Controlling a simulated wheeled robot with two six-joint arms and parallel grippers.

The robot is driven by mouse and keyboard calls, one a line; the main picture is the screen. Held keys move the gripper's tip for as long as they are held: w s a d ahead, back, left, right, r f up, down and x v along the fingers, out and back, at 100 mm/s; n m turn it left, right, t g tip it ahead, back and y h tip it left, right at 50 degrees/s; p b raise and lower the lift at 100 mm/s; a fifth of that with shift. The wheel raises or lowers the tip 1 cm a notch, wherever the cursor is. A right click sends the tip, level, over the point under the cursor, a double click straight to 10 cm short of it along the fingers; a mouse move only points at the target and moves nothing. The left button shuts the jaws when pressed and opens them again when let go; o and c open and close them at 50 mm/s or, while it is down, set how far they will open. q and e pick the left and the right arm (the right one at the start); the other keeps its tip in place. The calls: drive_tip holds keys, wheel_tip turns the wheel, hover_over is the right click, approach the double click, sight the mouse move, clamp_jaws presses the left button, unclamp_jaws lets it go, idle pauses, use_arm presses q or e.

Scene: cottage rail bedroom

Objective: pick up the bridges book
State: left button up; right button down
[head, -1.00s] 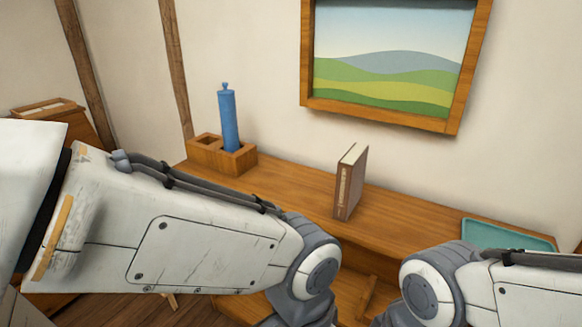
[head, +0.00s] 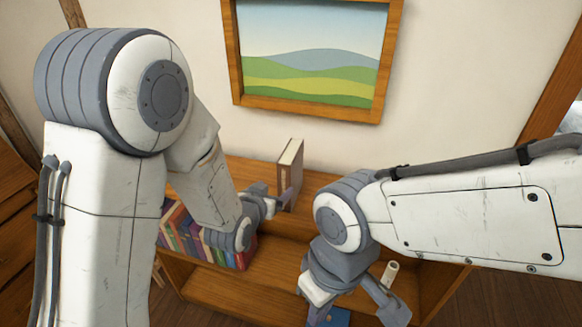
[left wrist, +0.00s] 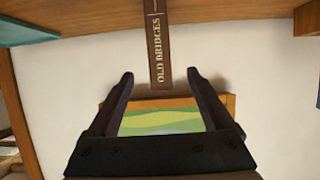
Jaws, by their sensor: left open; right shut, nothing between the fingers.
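The bridges book (head: 291,168) stands upright on the wooden shelf top, under the picture. It has a brown cover and pale page edges. In the left wrist view, its spine (left wrist: 158,45) reads "OLD BRIDGES" and lies ahead of the fingers, centred between them. My left gripper (head: 277,201) is open and close to the book's lower front in the head view, with nothing held. It also shows in the left wrist view (left wrist: 160,75). My right gripper (head: 386,306) is shut and empty, low at the front right, apart from the book.
Several coloured books (head: 190,236) fill the shelf below, left, partly behind my left arm. A pale rolled object (head: 390,273) and a blue item (head: 336,317) are near my right gripper. A framed landscape (head: 310,60) hangs behind. The shelf top (head: 240,172) beside the book is clear.

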sight(283, 180)
use_arm(q)
drive_tip(key=p+x, duration=0.1)
drive_tip(key=x, duration=0.4)
drive_tip(key=shift+w+r+p, duration=0.1)
drive_tip(key=shift+w+p, duration=0.15)
drive_tip(key=shift+p, duration=0.1)
drive_tip(key=p+x, duration=0.2)
drive_tip(key=x, duration=0.2)
drive_tip(key=shift+w+d+f+p, duration=0.15)
drive_tip(key=shift+d+f+p, duration=0.1)
drive_tip(key=shift+f+p, duration=0.05)
drive_tip(key=shift+w+f, duration=0.2)
drive_tip(key=shift+w, duration=0.05)
clamp_jaws()
drive_tip(key=shift+r, duration=0.15)
